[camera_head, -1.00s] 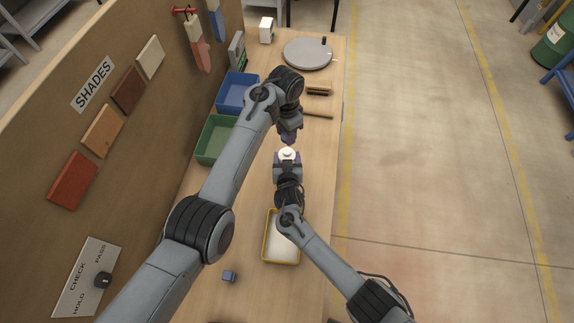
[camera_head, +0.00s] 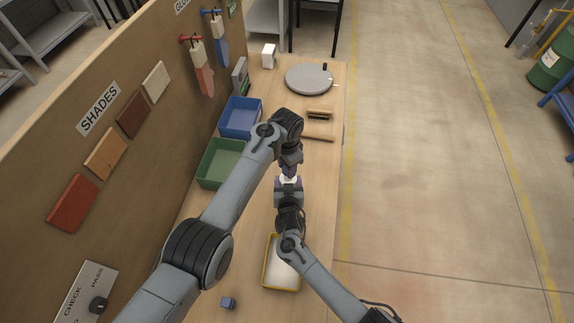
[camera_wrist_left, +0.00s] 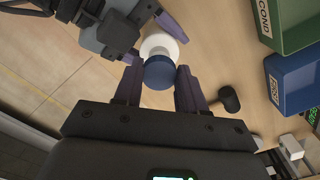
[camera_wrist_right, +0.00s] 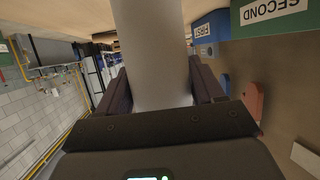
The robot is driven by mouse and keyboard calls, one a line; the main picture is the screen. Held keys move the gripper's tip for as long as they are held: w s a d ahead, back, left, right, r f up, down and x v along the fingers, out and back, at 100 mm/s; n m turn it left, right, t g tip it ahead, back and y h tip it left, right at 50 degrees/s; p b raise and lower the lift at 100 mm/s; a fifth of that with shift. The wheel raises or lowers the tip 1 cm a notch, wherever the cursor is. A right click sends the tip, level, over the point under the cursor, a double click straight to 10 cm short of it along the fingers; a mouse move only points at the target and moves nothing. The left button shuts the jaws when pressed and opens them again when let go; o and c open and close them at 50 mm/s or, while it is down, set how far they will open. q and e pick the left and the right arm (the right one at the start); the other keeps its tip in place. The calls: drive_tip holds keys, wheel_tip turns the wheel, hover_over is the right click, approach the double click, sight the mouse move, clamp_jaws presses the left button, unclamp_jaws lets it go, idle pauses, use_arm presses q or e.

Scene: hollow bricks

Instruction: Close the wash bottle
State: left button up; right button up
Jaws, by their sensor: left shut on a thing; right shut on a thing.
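The white wash bottle (camera_wrist_right: 152,50) stands between the fingers of my right gripper (camera_wrist_right: 158,88), which is shut on its body. In the head view only a little of the bottle's white top (camera_head: 288,180) shows between my two grippers. My left gripper (camera_wrist_left: 158,84) is shut on a blue cap (camera_wrist_left: 158,74). In the left wrist view the cap overlaps the bottle's white shoulder (camera_wrist_left: 160,43). The cap is over the bottle's top; I cannot tell whether it touches or is seated, as the neck is hidden.
A green bin (camera_head: 207,179) and a blue bin (camera_head: 226,127) stand along the board on the left. A yellow-rimmed tray (camera_head: 265,266) lies near my right arm, with a small blue block (camera_head: 228,302) nearby. A mallet (camera_wrist_left: 230,99), brush (camera_head: 319,113) and grey turntable (camera_head: 309,78) lie farther back.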

use_arm(q)
drive_tip(key=shift+f, duration=0.1)
drive_tip(key=shift+f, duration=0.75)
drive_tip(key=shift+f, duration=0.55)
drive_tip(key=m, duration=0.9)
drive_tip(key=shift+w+m, duration=0.1)
drive_tip(key=shift+m, duration=0.3)
drive_tip(key=o, duration=1)
